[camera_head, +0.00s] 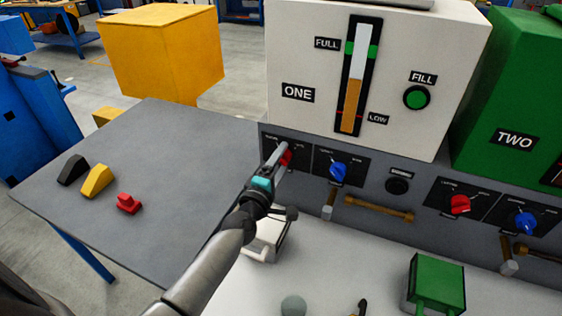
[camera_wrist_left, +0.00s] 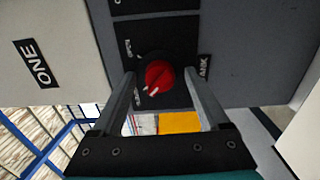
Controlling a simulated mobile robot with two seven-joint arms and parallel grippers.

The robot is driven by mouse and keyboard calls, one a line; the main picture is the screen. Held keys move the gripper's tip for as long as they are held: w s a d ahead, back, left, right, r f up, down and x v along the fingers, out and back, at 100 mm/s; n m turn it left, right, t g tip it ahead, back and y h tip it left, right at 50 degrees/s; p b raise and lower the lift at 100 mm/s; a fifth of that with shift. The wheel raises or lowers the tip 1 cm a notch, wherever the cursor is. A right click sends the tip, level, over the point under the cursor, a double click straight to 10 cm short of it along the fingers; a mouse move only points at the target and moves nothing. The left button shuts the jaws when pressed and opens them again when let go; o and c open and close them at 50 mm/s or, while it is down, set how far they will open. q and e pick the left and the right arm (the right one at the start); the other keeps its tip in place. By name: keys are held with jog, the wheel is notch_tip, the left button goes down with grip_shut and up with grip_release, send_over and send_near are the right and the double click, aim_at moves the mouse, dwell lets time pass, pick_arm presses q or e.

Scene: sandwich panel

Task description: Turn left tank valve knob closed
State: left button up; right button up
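The red valve knob (camera_head: 285,157) sits on a black plate at the left end of the grey panel, below the white tank labelled ONE (camera_head: 385,75). My left gripper (camera_head: 279,152) reaches up to this knob and partly covers it. In the left wrist view the red knob (camera_wrist_left: 158,75) shows two white marks pointing to the lower left. The left gripper's two fingers (camera_wrist_left: 159,76) are apart, one on each side of the knob, with a visible gap on both sides. My right gripper is not in view.
A blue knob (camera_head: 338,172) and a black knob (camera_head: 397,185) sit to the right, with a brass pipe (camera_head: 378,209) below. The green tank TWO (camera_head: 515,110) has its own red knob (camera_head: 459,204) and blue knob (camera_head: 526,222). The grey table (camera_head: 180,190) at left holds small blocks.

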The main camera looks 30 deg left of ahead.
pick_arm(q)
jog(key=s, duration=1.5)
jog(key=shift+s+d, duration=0.15)
jog(key=shift+d, duration=0.3)
